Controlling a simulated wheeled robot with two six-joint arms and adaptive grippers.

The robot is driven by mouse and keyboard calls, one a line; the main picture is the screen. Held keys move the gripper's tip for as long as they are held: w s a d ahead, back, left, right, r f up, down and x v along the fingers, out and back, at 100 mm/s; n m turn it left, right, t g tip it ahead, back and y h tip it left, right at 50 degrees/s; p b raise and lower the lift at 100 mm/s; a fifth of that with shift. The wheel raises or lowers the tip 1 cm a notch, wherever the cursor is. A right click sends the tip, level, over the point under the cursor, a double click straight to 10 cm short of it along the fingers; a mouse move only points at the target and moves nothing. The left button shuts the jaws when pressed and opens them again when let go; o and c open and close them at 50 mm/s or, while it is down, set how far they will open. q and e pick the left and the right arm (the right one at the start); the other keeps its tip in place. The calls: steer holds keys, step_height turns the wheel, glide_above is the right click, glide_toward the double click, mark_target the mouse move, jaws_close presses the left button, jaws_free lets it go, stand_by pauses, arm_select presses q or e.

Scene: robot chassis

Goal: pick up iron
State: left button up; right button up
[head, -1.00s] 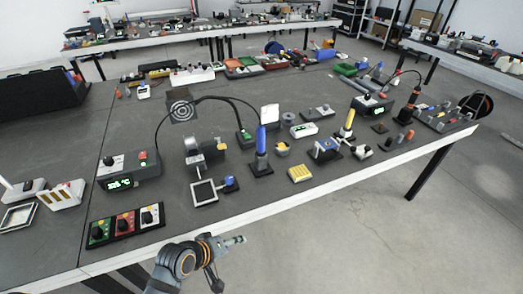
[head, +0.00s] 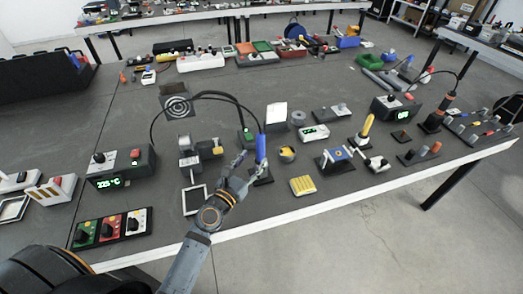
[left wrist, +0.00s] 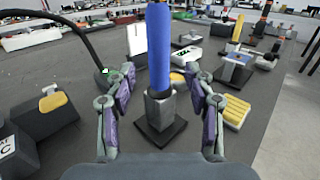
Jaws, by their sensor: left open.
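The soldering iron with the blue handle (head: 262,148) stands upright in a dark square-based stand near the table's front edge. In the left wrist view its blue handle (left wrist: 159,48) rises from the grey holder of the stand (left wrist: 160,108). My left gripper (head: 246,170) is just left of the iron in the head view. In the left wrist view the left gripper (left wrist: 160,76) is open, with one finger on each side of the handle and holder; gaps show on both sides. My right gripper is in neither view.
A heater station (head: 122,168) with a green display stands left, its black cable arching toward the iron. A yellow block (head: 302,185) and a blue-topped fixture (head: 336,157) lie right of the stand. A white-rimmed square frame (head: 195,200) lies left of my arm.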

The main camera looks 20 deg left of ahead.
mark_target(258, 151)
arm_select(q)
steer(key=shift+w+r, duration=0.1)
steer(key=shift+w, duration=0.8)
steer(key=w, duration=0.1)
steer(key=w+p, duration=0.1)
steer(key=shift+w+d+r, duration=0.15)
steer(key=shift+w+d, duration=0.15)
steer(key=shift+w, duration=0.05)
steer(key=shift+w+d+f, duration=0.1)
steer(key=shift+w+f, duration=0.05)
steer(key=shift+w, duration=0.3)
steer(key=shift+w+d+f, duration=0.1)
steer(key=shift+w, duration=0.35)
steer(key=shift+s+r, duration=0.1)
steer(key=shift+s, duration=0.15)
steer(key=shift+c, duration=1)
jaws_close()
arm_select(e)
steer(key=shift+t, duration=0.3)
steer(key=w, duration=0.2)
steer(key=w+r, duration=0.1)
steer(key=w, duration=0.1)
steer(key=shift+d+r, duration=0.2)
